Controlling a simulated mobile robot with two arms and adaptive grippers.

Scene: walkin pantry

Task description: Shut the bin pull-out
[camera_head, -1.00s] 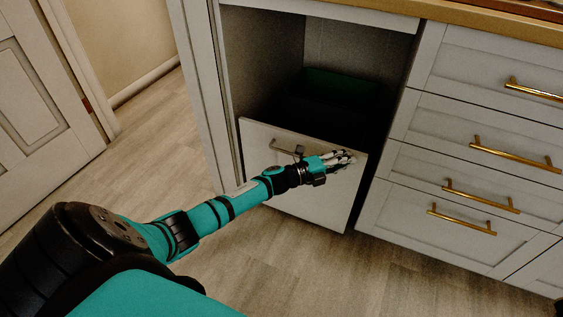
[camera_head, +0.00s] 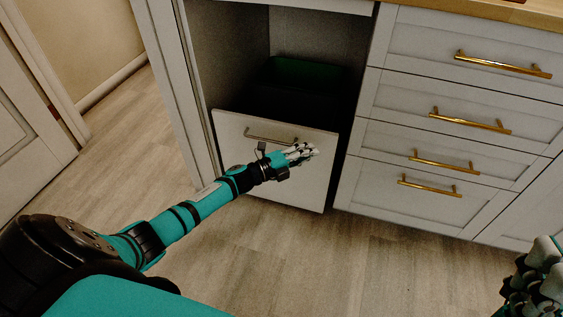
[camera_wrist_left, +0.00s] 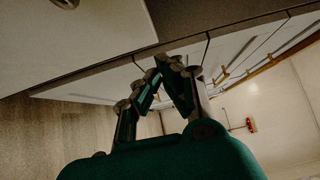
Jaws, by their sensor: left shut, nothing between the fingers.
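The bin pull-out has a pale front panel (camera_head: 235,125) with a bar handle (camera_head: 270,138) near its top. It stands a little forward of the cabinet, partly open. A dark bin with a green rim (camera_head: 305,72) sits in the shadow behind it. My left gripper (camera_head: 313,151) is shut and empty, at the panel's upper right; contact is hard to tell. In the left wrist view its fingertips (camera_wrist_left: 170,64) meet near the panel's edge, with the panel (camera_wrist_left: 100,30) at the upper left. My right gripper (camera_head: 540,280) is partly in view at the lower right, its jaws unclear.
A stack of drawers with brass handles (camera_head: 470,122) stands right of the opening, under a wooden countertop (camera_head: 540,18). A white door (camera_head: 25,140) is at the far left. The wood floor (camera_head: 370,265) in front is clear.

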